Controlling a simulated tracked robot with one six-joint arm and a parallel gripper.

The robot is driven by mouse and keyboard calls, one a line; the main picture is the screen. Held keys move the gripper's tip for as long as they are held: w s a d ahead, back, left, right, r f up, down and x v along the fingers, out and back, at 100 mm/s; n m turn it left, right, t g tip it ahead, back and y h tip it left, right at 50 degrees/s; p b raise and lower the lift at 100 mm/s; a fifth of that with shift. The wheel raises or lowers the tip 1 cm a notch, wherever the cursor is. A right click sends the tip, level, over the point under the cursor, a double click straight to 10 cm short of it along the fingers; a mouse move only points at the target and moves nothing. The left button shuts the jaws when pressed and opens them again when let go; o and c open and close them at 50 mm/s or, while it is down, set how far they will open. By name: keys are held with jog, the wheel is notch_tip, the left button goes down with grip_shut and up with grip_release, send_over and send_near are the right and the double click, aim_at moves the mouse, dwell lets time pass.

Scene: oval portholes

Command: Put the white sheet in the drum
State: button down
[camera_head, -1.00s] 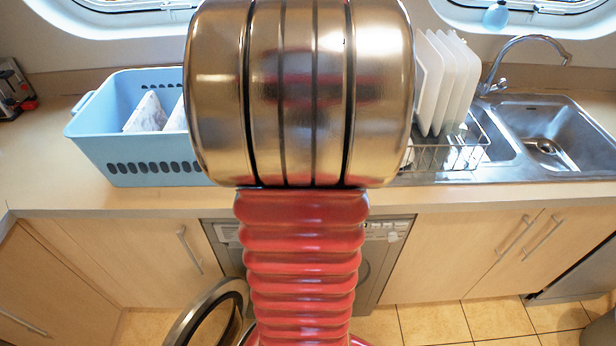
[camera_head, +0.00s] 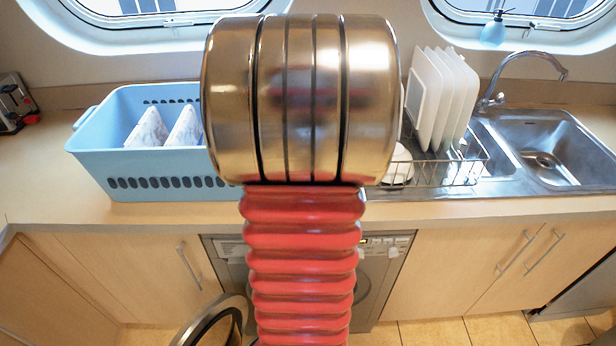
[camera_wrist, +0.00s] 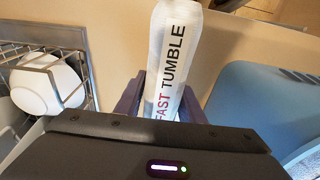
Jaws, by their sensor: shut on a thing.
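My gripper (camera_wrist: 165,108) shows in the wrist view, with dark purple fingers shut on the white sheet (camera_wrist: 172,50). The sheet is a long, narrow white piece printed "FAST TUMBLE" that reaches up from between the fingers. In the head view my arm hides the gripper and the sheet. A grey front-loading machine (camera_head: 388,262) stands under the counter, behind my red arm. Its round door (camera_head: 222,322) stands open at the lower left. The drum's inside is hidden by my arm.
A blue basket (camera_head: 150,160) holding white pieces (camera_head: 147,128) stands on the counter at left. A dish rack (camera_head: 445,172) with white plates (camera_head: 430,95) and a sink (camera_head: 535,145) are at right. A white bowl (camera_wrist: 47,87) sits in the rack.

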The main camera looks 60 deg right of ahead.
jog(key=shift+f, duration=1.85)
jog(key=c, duration=1.2)
grip_release()
jog(key=shift+r, duration=0.1)
jog(key=r, duration=0.8)
jog(key=a+r, duration=0.1)
jog(key=r, duration=0.2)
jog(key=shift+s+a+r, duration=0.1)
jog(key=shift+s+r, duration=0.25)
jog(key=shift+r, duration=0.05)
